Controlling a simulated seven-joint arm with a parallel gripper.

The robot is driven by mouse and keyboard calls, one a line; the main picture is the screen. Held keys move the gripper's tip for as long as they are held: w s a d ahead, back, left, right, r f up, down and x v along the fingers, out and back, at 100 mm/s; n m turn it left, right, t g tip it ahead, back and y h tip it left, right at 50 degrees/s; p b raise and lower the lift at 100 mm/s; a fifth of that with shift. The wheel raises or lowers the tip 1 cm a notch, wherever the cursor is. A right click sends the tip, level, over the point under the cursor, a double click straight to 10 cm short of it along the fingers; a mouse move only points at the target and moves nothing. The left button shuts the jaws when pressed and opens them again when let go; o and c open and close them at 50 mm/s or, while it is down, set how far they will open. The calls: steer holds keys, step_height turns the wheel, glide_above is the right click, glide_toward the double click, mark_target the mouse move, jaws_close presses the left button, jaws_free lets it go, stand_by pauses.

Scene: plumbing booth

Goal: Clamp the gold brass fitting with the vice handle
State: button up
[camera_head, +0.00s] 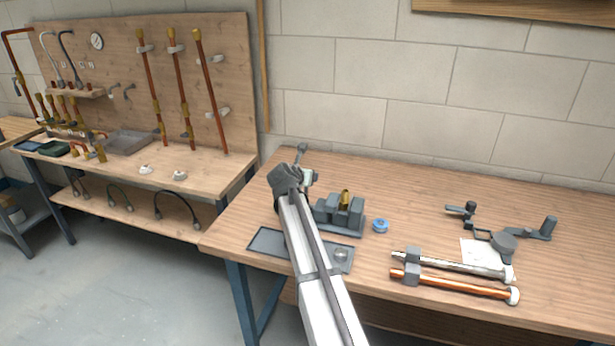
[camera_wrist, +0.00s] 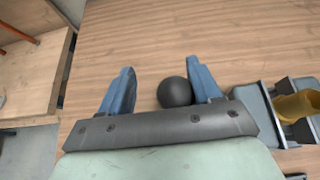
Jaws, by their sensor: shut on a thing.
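The grey vice (camera_head: 342,215) stands on the workbench and shows at the right edge of the wrist view (camera_wrist: 256,108). The gold brass fitting (camera_head: 345,198) sits upright between its jaws; it also shows in the wrist view (camera_wrist: 297,104). My gripper (camera_wrist: 160,68) is left of the vice, its blue fingers around the vice handle. The handle's dark round knob (camera_wrist: 175,92) shows between the fingers, close to the right one. The handle's bar and the actual contact are hidden. My arm covers most of the gripper in the head view.
A shallow grey tray (camera_head: 268,243) lies under my arm. A blue ring-shaped part (camera_head: 380,225) sits right of the vice. Pipe tools (camera_head: 455,275) and a dark bending tool (camera_head: 505,240) lie farther right. The bench behind the vice is clear.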

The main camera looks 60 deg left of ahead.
steer(key=shift+o, duration=0.8)
steer(key=shift+s+a+f, duration=0.1)
steer(key=shift+s+f, duration=0.15)
steer(key=shift+s, duration=0.1)
steer(key=shift+w+d+f, duration=0.1)
steer(key=shift+w+d, duration=0.05)
steer(key=shift+d, duration=0.1)
steer(key=v, duration=1.3)
steer(key=shift+d+r, duration=0.3)
steer(key=shift+c, duration=0.2)
